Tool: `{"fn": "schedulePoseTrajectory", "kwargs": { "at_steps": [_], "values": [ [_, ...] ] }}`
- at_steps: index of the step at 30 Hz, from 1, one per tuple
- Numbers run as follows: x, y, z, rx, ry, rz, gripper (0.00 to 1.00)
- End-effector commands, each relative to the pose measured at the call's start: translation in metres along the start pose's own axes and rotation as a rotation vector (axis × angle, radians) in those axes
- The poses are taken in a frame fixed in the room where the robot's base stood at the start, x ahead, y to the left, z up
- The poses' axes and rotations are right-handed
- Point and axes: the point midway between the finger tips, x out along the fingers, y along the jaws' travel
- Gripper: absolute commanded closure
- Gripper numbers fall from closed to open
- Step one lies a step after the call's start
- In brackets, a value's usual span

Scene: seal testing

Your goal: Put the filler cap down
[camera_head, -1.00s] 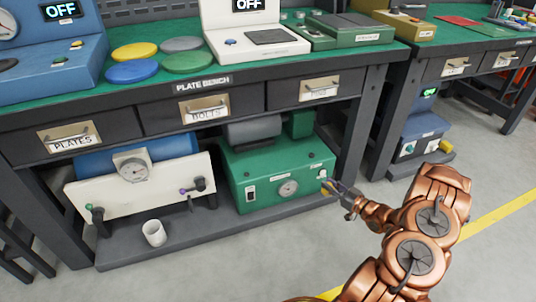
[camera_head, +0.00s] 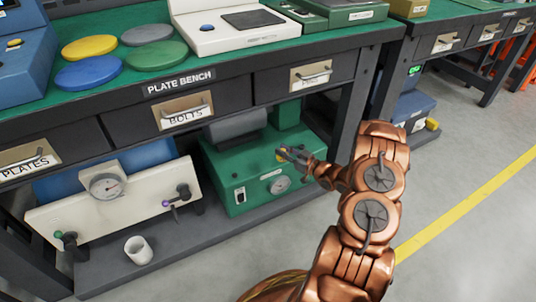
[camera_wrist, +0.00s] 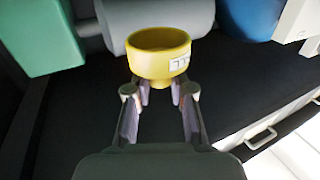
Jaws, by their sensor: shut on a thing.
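The filler cap (camera_wrist: 158,62) is yellow, round and cup-like, with a small white label on its side. My gripper (camera_wrist: 160,92) is shut on its narrow lower part in the wrist view. In the head view, a little yellow of the cap (camera_head: 281,154) shows at the tips of my gripper (camera_head: 285,154), in front of or over the green unit (camera_head: 228,172) on the bench's lower shelf. I cannot tell whether the cap touches the unit.
A grey cylinder (camera_head: 234,124) and a green block (camera_head: 287,113) stand on the green unit. A white panel with a gauge (camera_head: 107,186) and a white mug (camera_head: 138,250) are on the lower shelf (camera_head: 172,243) to the left. Drawers (camera_head: 190,110) overhang the shelf.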

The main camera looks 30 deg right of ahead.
Motion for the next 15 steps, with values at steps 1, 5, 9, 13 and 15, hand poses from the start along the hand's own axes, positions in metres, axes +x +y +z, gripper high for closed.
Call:
{"fn": "schedulePoseTrajectory", "kwargs": {
  "at_steps": [1,5,9,13,15],
  "values": [
    [0.011,-0.003,0.004,-0.002,0.001,-0.005,0.98],
    [0.036,-0.004,0.006,-0.002,0.002,-0.004,0.98],
    [0.058,-0.006,0.007,-0.003,0.002,-0.001,0.98],
    [0.069,-0.006,0.007,-0.001,0.0,0.002,0.98],
    [0.07,-0.006,0.007,0.0,0.0,0.004,0.98]
  ]
}}
